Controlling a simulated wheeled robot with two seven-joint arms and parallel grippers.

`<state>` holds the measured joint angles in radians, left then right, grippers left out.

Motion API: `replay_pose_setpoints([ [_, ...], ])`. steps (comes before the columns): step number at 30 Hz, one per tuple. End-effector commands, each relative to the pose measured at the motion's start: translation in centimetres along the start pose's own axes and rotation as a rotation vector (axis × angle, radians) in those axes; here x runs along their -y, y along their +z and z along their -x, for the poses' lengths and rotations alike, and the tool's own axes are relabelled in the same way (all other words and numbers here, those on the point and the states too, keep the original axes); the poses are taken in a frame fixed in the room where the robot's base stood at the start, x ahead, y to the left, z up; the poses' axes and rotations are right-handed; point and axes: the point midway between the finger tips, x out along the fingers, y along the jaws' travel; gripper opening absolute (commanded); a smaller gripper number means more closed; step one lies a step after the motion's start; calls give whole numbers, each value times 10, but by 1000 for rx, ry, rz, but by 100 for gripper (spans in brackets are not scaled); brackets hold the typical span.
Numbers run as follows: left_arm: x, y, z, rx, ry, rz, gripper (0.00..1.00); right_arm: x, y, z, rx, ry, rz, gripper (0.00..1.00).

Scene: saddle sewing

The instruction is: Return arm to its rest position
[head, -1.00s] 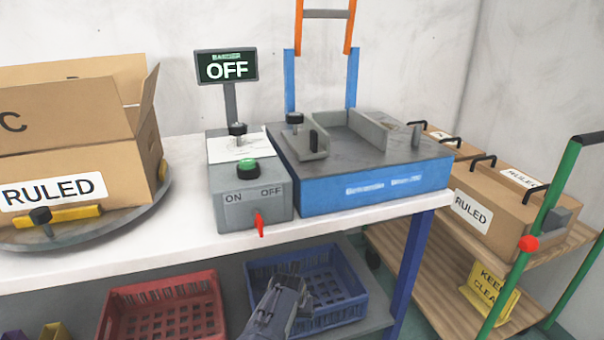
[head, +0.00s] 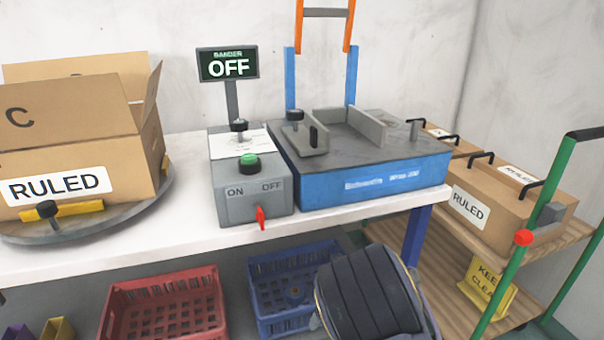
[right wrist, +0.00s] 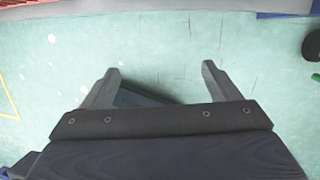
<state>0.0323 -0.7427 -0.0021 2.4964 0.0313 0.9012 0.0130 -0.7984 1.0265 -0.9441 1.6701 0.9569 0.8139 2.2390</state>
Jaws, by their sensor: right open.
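My right gripper (right wrist: 160,72) shows in the right wrist view. Its two fingers stand wide apart over the greenish floor, with nothing between them. In the head view a dark, ribbed part of my right arm fills the lower right, in front of the table's front edge and the lower shelf. The right fingertips cannot be made out there. My left gripper is not in view.
A grey control box (head: 252,196) with a red lever (head: 260,217) sits on the white table (head: 120,245), beside a blue machine (head: 375,188). The screen (head: 228,65) reads OFF. Red (head: 165,307) and blue (head: 283,315) crates are below. A green-framed cart (head: 548,245) stands right.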

Motion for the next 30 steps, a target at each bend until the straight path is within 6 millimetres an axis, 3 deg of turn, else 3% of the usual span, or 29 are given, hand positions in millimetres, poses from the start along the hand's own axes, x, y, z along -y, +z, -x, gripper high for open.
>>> replay_pose_setpoints([
  [1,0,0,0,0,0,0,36,3,-10,19,16,62,64,83],
  [9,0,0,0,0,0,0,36,-5,-74,116,207,252,696,83],
  [14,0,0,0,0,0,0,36,-13,-117,172,367,205,1150,83],
  [18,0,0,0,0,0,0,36,-20,-160,211,450,51,1575,83],
  [24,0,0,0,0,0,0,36,-25,-210,236,399,-203,2068,83],
  [30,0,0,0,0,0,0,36,-26,-243,242,242,-384,2391,83],
])
